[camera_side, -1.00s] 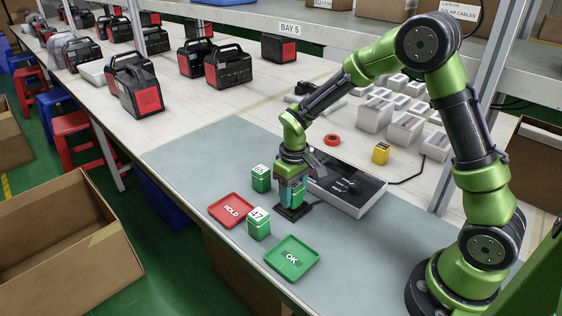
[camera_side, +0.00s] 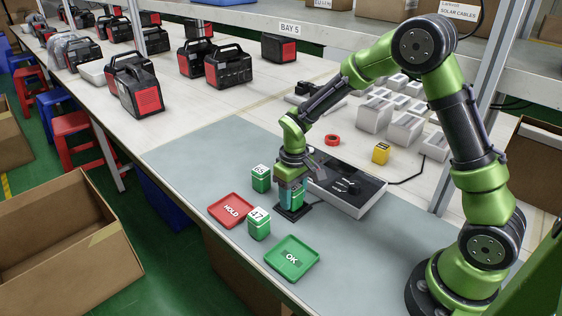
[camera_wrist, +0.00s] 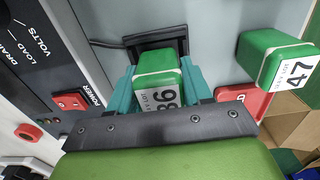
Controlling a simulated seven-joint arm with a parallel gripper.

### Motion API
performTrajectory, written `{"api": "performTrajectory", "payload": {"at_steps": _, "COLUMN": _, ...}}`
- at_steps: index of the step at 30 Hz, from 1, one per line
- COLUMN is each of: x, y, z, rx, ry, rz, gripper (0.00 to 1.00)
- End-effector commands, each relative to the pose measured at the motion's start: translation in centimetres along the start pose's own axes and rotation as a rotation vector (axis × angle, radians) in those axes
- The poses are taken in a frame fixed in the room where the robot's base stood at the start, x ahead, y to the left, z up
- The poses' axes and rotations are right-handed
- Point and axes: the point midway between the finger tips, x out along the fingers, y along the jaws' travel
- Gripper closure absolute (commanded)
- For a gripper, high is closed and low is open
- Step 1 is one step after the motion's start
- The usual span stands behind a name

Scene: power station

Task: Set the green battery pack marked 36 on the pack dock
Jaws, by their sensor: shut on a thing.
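My gripper (camera_wrist: 160,88) is shut on a green battery pack (camera_wrist: 155,62), with a teal finger on each side of it. In the side view my gripper (camera_side: 290,193) points down with the pack (camera_side: 298,197) upright over the black pack dock (camera_side: 293,213). The dock (camera_wrist: 153,39) also shows behind the pack in the wrist view. I cannot tell whether the pack's base touches the dock.
A green pack marked 47 (camera_side: 259,226) stands beside the red HOLD tray (camera_side: 230,208). Another green pack (camera_side: 261,178) stands left of the dock. The green OK tray (camera_side: 291,259) is empty. A tester box (camera_side: 345,188) stands close on the right.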

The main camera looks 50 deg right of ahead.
Motion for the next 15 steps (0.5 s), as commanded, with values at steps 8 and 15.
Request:
{"api": "performTrajectory", "payload": {"at_steps": 8, "x": 0.36, "y": 0.0, "z": -0.01, "rx": 0.0, "ry": 0.0, "rz": 0.0, "gripper": 0.4}}
{"api": "performTrajectory", "payload": {"at_steps": 15, "x": 0.37, "y": 0.0, "z": 0.0, "rx": 0.0, "ry": 0.0, "rz": 0.0, "gripper": 0.21}}
